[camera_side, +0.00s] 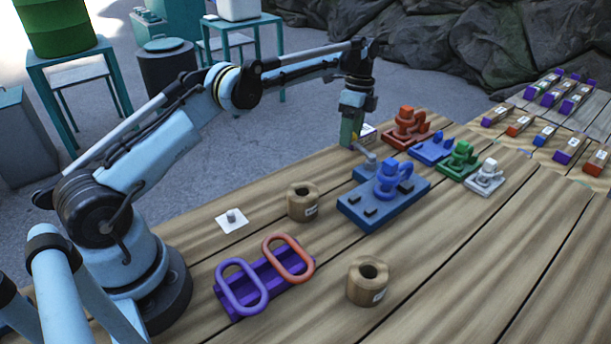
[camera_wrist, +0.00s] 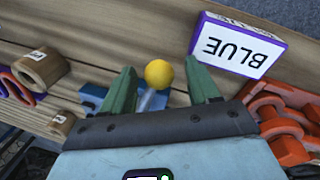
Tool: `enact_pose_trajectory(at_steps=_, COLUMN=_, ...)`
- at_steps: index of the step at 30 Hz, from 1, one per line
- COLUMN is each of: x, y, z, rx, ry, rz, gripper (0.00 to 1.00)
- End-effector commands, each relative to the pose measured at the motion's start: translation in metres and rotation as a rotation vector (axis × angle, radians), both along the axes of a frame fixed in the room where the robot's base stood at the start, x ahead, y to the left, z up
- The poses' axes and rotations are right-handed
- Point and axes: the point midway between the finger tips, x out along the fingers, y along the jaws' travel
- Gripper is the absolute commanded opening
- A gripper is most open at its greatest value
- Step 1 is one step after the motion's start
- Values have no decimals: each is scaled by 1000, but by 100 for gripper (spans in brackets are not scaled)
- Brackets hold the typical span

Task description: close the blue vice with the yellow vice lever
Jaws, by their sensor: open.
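The blue vice (camera_side: 352,214) stands on the wooden table in the side view, with a round blue part on top. A grey lever rod (camera_side: 366,158) rises at its far end. In the wrist view, the yellow lever knob (camera_wrist: 159,73) lies between the two green fingers of my gripper (camera_wrist: 160,68), with a gap on each side. My gripper (camera_side: 352,146) is open and points down over the vice's far end. Parts of the blue vice (camera_wrist: 181,99) show behind the fingers in the wrist view.
A purple-edged sign reading BLUE (camera_wrist: 238,45) stands close beside the fingers. Red (camera_side: 405,133), green (camera_side: 459,163) and white (camera_side: 486,178) vices stand to the right. Two wooden cylinders (camera_side: 302,203) and a purple rack with rings (camera_side: 262,287) are nearer.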

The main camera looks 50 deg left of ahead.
Motion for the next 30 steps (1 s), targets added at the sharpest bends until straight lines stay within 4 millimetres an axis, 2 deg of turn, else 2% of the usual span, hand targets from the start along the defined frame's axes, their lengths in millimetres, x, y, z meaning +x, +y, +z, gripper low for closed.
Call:
enact_pose_trajectory(at_steps=5, x=0, y=0, z=11, rx=0, ry=0, rz=0, gripper=60)
enact_pose_trajectory(at_steps=12, x=0, y=-2, z=44, rx=0, ry=-1, rz=-2, gripper=60)
enact_pose_trajectory(at_steps=19, x=-10, y=-25, z=56, rx=0, ry=-1, rz=-3, gripper=60)
enact_pose_trajectory(at_steps=30, x=-34, y=-81, z=92, rx=-1, ry=0, rz=-4, gripper=60)
